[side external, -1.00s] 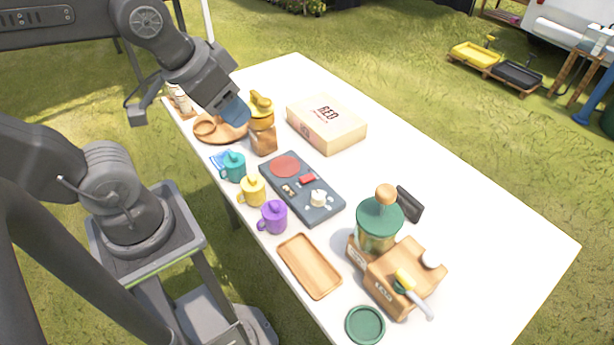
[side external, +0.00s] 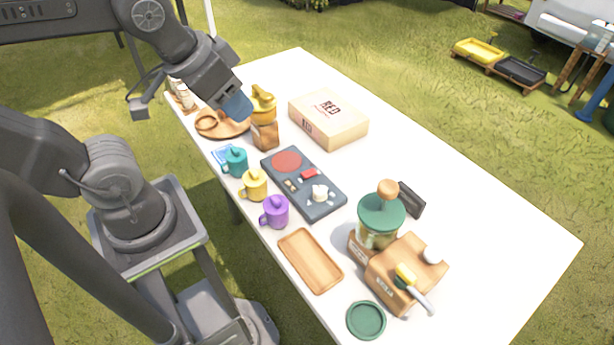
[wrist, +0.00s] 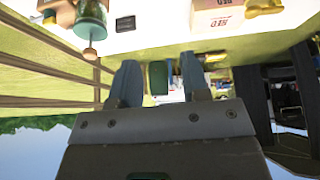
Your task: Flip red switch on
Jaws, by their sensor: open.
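The red switch (side external: 310,174) is a small red block on a dark grey panel (side external: 320,206) that lies on the white table. The panel also carries a red round plate (side external: 286,161), a white knob (side external: 319,193) and a small pale-marked part. My gripper (side external: 238,108) is above the far left part of the table, up and to the left of the panel and apart from it. In the wrist view its two blue-grey fingers (wrist: 160,85) are spread with a gap between them and nothing held. The switch cannot be made out in the wrist view.
Teal (side external: 235,161), yellow (side external: 255,184) and purple (side external: 275,211) mugs line the panel's near left side. A yellow-topped grinder (side external: 264,135) stands close to my gripper. A box marked RED (side external: 328,121) lies behind. A green-lidded jar (side external: 381,222) and wooden tray (side external: 311,262) stand nearer.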

